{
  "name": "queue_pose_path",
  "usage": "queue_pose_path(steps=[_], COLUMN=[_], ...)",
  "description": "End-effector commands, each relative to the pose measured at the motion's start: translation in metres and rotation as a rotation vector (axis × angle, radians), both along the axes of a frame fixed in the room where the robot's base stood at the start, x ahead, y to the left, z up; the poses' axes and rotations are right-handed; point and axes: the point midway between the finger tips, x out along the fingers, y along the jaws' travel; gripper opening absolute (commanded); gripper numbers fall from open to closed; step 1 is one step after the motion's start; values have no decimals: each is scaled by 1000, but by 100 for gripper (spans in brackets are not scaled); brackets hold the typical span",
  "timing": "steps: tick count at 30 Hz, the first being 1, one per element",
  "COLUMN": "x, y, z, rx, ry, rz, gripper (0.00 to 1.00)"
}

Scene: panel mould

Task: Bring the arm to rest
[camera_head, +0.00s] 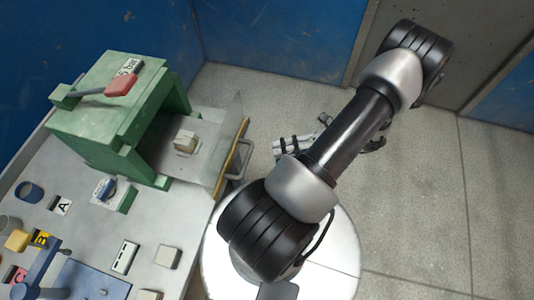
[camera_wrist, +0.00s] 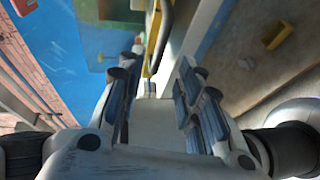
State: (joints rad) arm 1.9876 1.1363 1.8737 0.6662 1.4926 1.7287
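My arm reaches across the head view from the round white base toward the upper right, bent at its far joint. My gripper (camera_head: 298,146) is partly hidden behind the arm link, out over the floor to the right of the bench. In the wrist view my gripper (camera_wrist: 158,72) has its two fingers spread apart with nothing held between them. The metal handle (camera_head: 241,160) of the drawer-like plate shows close to the gripper in the head view; I cannot tell the exact gap.
A green press (camera_head: 105,125) with a red-ended lever (camera_head: 121,86) stands on the grey bench (camera_head: 85,232). A plate (camera_head: 214,128) with a beige block (camera_head: 185,141) juts from it. Blue walls stand behind. The floor (camera_head: 430,190) at right is clear.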

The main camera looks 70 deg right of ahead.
Motion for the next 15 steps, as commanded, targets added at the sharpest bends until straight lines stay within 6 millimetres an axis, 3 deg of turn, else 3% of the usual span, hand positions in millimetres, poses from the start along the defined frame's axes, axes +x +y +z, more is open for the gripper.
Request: queue_pose_path(steps=[4, 15], x=[-9, -10], y=[-5, -5], z=[2, 2], rx=[0, 1], ry=[0, 0], rz=[1, 1], gripper=[33, 33])
